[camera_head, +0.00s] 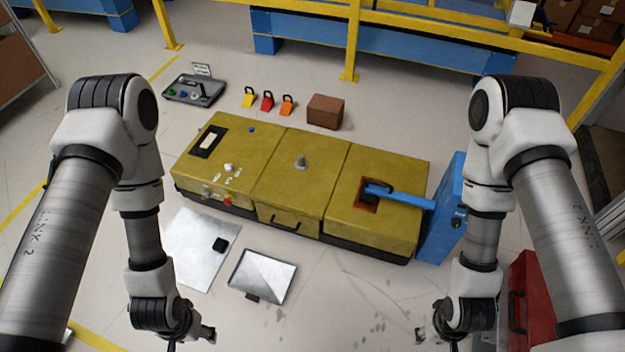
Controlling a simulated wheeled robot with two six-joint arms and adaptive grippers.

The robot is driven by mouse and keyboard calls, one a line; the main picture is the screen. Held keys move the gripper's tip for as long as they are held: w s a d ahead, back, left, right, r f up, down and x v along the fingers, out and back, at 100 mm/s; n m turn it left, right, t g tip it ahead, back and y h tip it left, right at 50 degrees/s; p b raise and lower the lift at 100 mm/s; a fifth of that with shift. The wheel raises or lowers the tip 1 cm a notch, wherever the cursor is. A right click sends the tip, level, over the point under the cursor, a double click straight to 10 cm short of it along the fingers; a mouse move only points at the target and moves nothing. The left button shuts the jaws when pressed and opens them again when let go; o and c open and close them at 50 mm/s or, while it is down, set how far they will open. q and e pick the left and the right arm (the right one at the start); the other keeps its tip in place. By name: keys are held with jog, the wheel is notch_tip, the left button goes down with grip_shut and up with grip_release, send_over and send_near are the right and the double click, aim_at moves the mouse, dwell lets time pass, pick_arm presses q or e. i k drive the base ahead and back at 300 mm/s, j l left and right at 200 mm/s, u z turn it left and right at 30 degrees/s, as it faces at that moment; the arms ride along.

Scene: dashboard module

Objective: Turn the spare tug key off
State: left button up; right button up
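A yellow tug (290,185) lies across the floor in the middle of the head view. Its left end has a dark recessed panel (208,142), small white controls (229,169) and a red button (227,201) on the side. I cannot make out which small part is the key or how it is turned. My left gripper (195,338) is at the bottom edge, in front of the tug and apart from it. My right gripper (432,338) is at the bottom right, also apart from the tug. Both are small and partly cut off, so their openings are unclear.
A blue upright (447,205) with an arm stands at the tug's right end. Behind are a grey tray (194,90), coloured tags (267,101) and a brown box (325,111). A red case (527,300) stands right.

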aim_at(206, 193)
jog(key=i+j+z, duration=0.1)
jog(key=j, duration=0.35)
jog(key=i+j+z, duration=0.1)
jog(key=j, duration=0.35)
jog(key=i+j+z, duration=0.1)
jog(key=i+j, duration=0.15)
jog(key=j, duration=0.2)
jog(key=i+j, duration=0.1)
jog(key=j, duration=0.35)
jog(key=i+j+z, duration=0.15)
jog(key=j, duration=0.35)
jog(key=i+j+z, duration=0.1)
jog(key=j, duration=0.35)
